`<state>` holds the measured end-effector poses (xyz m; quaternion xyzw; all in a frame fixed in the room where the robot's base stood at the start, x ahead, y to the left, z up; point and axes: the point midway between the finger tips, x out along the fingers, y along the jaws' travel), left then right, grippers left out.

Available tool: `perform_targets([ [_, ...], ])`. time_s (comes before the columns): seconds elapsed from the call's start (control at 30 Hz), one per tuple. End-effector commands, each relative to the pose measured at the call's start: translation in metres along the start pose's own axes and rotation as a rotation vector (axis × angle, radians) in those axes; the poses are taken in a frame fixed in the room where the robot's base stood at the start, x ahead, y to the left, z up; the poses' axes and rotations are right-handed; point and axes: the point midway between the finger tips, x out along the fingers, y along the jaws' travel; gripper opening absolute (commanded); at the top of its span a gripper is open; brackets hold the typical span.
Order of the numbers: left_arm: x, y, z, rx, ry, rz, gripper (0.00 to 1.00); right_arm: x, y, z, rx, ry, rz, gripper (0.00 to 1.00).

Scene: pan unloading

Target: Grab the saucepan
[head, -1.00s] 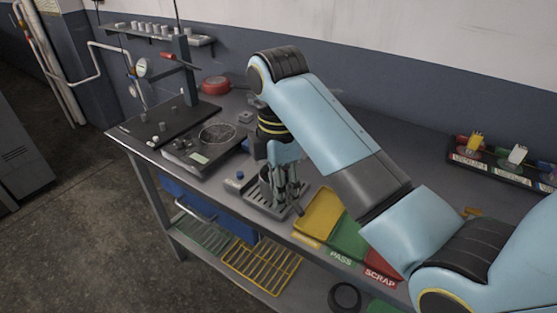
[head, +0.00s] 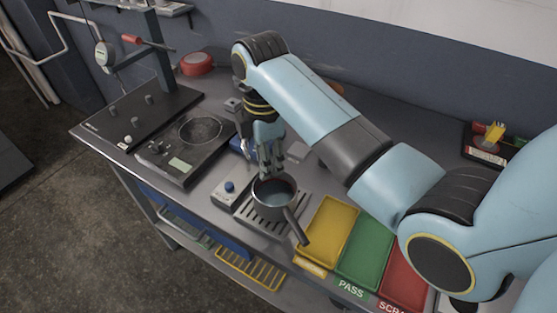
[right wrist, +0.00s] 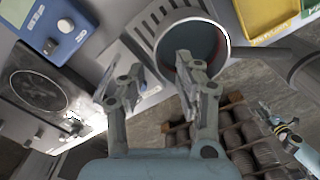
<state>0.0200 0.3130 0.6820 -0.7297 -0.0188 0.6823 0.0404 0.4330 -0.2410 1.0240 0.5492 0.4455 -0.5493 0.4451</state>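The grey saucepan (head: 273,190) stands upright on a slotted drip tray (head: 250,213) in the head view, its handle pointing toward the table's front edge and right. My right gripper (head: 270,165) is above its far rim. In the right wrist view the saucepan (right wrist: 222,42) is at top centre, its round opening facing the camera. The right gripper's fingers (right wrist: 160,65) are spread apart and hold nothing. One finger overlaps the pan's opening and the other is outside it; contact is unclear. A small light-blue arm end (right wrist: 292,142), perhaps my left gripper, shows at the right edge.
Yellow (head: 327,231), green (head: 364,252) and red (head: 405,275) trays lie right of the drip tray. A hotplate (head: 183,160) is to the left, with a black panel (head: 135,122) beyond it. A red round object (head: 197,64) stands by the wall.

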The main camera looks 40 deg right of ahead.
Motion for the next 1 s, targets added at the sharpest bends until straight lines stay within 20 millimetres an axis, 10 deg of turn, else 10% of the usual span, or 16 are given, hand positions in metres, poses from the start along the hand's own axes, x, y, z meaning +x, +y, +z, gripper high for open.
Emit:
perform_targets([
  [0.3,-0.012,0.008,-0.036,-0.006,0.053,0.01,0.4,0.043,0.003,0.002,0.0,0.0,-0.002,0.34],
  [0.57,-0.011,0.009,-0.028,-0.006,0.04,0.011,0.4,0.048,0.003,0.002,0.0,0.0,0.0,0.34],
  [0.83,-0.011,0.007,-0.02,-0.005,0.027,0.01,0.4,0.048,0.003,0.002,0.0,0.0,0.0,0.01],
  [1.0,-0.011,0.006,-0.02,-0.005,0.028,0.008,0.4,0.048,0.003,0.002,0.0,0.0,0.0,0.0],
])
